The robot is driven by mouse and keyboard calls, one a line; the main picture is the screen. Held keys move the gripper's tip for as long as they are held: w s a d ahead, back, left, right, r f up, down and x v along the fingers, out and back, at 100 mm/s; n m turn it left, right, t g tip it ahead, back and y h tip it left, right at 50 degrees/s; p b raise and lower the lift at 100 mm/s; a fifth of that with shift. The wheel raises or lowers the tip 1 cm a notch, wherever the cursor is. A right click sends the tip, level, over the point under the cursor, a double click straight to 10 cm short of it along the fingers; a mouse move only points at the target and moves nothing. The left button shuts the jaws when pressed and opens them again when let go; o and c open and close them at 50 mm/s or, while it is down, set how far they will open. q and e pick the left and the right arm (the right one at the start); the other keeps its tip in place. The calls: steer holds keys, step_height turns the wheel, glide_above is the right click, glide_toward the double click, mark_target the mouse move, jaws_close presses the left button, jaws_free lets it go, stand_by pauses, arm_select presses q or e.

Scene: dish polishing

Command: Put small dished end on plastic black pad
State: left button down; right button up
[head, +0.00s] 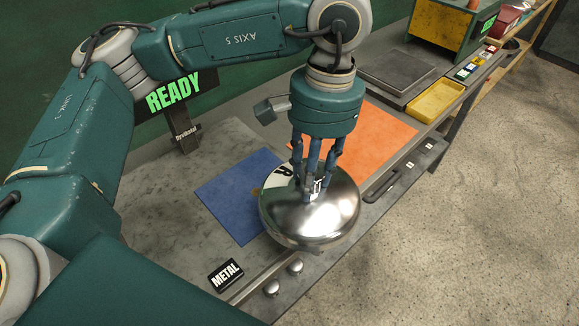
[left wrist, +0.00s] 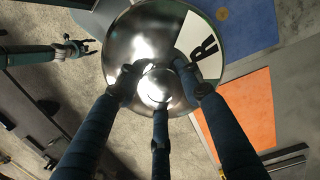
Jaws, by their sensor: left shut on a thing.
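The dished end (head: 335,222) is a shiny round metal dome. My left gripper (head: 315,192) is shut on it from above, with its fingers at the small fitting on top. In the left wrist view the same dome (left wrist: 135,45) lies between and below the fingers of the left gripper (left wrist: 155,95). It overlaps the blue pad's right edge; I cannot tell whether it touches the table. A dark grey slab (head: 398,70), possibly the black pad, lies at the back of the bench. My right gripper (left wrist: 80,46) shows small, its fingers apart, in the left wrist view.
A blue pad (head: 235,200) and an orange pad (head: 378,142) lie on the grey bench. A yellow tray (head: 437,100) stands at the back right. A "METAL" sign (head: 226,273) and metal knobs (head: 294,266) are at the front. A "READY" display (head: 174,95) stands behind.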

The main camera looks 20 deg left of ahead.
arm_select(q)
steer(key=d+r+m, duration=0.1)
steer(key=d, duration=0.1)
steer(key=d+m, duration=0.2)
steer(key=d+r+m, duration=0.1)
steer(key=d, duration=0.2)
steer(key=shift+r, duration=0.35)
steer(key=shift+w+d+f+m+y, duration=0.3)
steer(key=shift+d+f+m, duration=0.1)
steer(key=shift+m, duration=0.2)
steer(key=w+d+f+m, duration=0.3)
steer(key=f+m, duration=0.1)
steer(key=n, duration=1.3)
glide_toward(351, 204)
steer(key=w+d+r, duration=0.3)
steer(key=w+d, duration=0.1)
steer(key=shift+w+d+f+h, duration=0.15)
steer(key=shift+w+h, duration=0.1)
steer(key=shift+h, duration=0.15)
steer(key=shift+s, duration=0.1)
